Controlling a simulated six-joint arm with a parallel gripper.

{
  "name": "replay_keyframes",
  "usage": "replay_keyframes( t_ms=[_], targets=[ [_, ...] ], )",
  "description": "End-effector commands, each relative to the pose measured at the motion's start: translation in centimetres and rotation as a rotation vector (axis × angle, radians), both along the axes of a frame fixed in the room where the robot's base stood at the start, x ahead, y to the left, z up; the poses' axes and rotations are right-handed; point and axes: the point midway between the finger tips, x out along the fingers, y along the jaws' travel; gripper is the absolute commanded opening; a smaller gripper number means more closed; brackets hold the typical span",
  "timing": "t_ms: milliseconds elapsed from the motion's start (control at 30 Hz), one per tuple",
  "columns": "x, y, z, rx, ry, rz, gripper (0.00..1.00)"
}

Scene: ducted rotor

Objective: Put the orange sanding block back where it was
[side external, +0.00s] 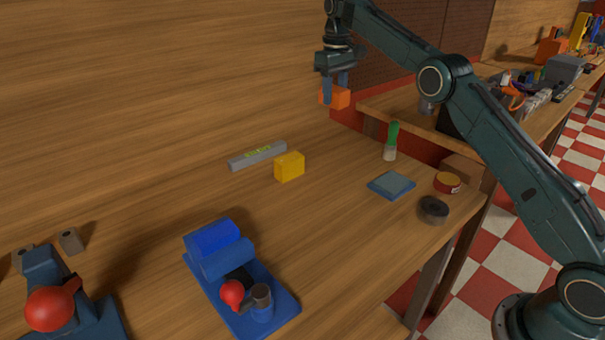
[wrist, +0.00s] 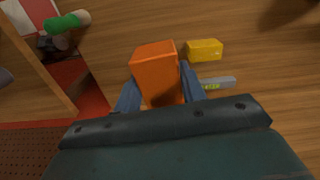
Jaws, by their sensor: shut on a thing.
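The orange sanding block (side external: 336,98) is held between the fingers of my gripper (side external: 335,84), high above the far part of the wooden table. In the wrist view the block (wrist: 157,72) sits between the two blue fingers of my gripper (wrist: 157,90), which are shut on it. A yellow block (side external: 289,166) stands on the table below and nearer, next to a grey bar with yellow-green marking (side external: 258,155). The yellow block (wrist: 205,50) and part of the bar (wrist: 217,83) also show in the wrist view.
A blue square pad (side external: 391,186), a green-handled brush (side external: 391,141), a dark roll (side external: 433,210) and a round tin (side external: 447,182) stand on the right. A blue device with a red knob (side external: 240,275) is in front. The wood between the yellow block and the blue device is clear.

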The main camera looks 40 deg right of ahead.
Motion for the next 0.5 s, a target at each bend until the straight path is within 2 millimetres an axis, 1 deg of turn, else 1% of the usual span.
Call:
replay_keyframes(
  t_ms=[33,100,200,300,500],
  targets=[
    [-0.1,-1.5,0.0,0.0,-0.001,-0.025,0.19],
    [-0.4,-2.9,0.0,0.0,0.0,-0.05,0.19],
    [-0.6,-4.3,0.1,0.0,-0.001,-0.073,0.19],
    [-0.8,-4.9,0.2,0.0,0.0,-0.083,0.19],
    [-0.8,-5.1,0.1,0.0,0.0,-0.086,0.19]
  ],
)
